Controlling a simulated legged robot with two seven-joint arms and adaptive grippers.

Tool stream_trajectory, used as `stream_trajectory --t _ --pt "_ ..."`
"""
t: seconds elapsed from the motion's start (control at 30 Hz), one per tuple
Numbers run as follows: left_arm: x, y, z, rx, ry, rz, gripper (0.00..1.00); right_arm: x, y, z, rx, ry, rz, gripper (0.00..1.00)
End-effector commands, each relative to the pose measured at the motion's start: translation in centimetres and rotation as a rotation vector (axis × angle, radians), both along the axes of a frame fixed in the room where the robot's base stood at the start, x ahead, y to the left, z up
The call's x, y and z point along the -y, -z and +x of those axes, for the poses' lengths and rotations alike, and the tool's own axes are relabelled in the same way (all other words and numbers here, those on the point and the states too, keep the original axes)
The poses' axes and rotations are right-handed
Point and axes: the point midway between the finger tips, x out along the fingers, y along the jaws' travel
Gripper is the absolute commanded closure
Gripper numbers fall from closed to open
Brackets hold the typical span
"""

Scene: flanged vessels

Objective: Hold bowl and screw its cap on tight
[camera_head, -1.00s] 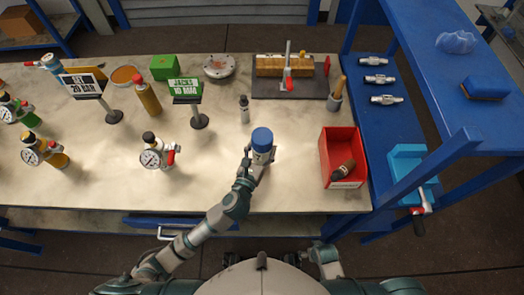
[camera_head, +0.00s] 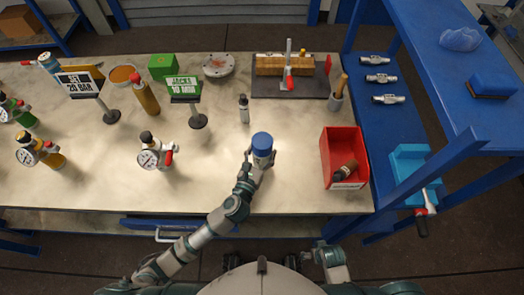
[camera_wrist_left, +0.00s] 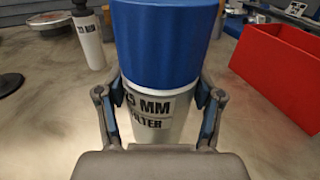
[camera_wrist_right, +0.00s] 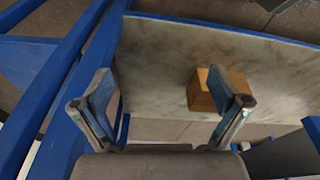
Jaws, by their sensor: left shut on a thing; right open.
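The bowl is a white filter vessel (camera_wrist_left: 165,118) with black lettering, upright on the bench. Its blue cap (camera_head: 262,141) sits on top, and it also shows large in the left wrist view (camera_wrist_left: 167,42). I cannot tell how tight the cap is. My left gripper (camera_head: 259,160) is shut on the white bowl below the cap, one finger on each side, as the left wrist view (camera_wrist_left: 158,112) shows. My right gripper (camera_wrist_right: 168,95) is open and empty in the right wrist view, away from the bowl.
A red bin (camera_head: 344,158) with a dark fitting stands to the right. A small grey bottle (camera_head: 244,109) stands behind the bowl. A gauge assembly (camera_head: 155,152) is to the left. A blue shelf frame (camera_head: 420,150) borders the bench's right side. A wooden block (camera_wrist_right: 214,88) shows beyond my right gripper.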

Motion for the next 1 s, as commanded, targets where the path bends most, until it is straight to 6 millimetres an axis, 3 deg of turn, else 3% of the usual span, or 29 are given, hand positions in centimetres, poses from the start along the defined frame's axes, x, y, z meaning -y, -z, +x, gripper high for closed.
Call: stream_trajectory --t 0.1,0.13,0.23,0.67,1.0 --pt "0.0 0.0 0.0 0.003 0.000 -0.001 1.00 0.0 -0.1 0.0 0.000 0.000 0.000 0.02" --pt "0.0 0.2 0.0 0.000 0.000 0.000 0.31 0.0 -0.1 0.1 0.001 0.000 0.000 0.02" --pt "0.0 0.1 0.0 0.000 0.000 0.000 0.08 0.0 -0.1 0.2 0.002 0.000 0.001 0.02" --pt "-0.2 0.0 -0.5 -0.001 0.000 0.000 0.08 0.0 0.0 0.2 0.003 0.001 0.001 0.02" --pt "-2.7 0.0 -6.7 -0.004 0.001 0.001 0.08 -0.1 1.4 -0.1 -0.008 0.000 0.001 0.02"
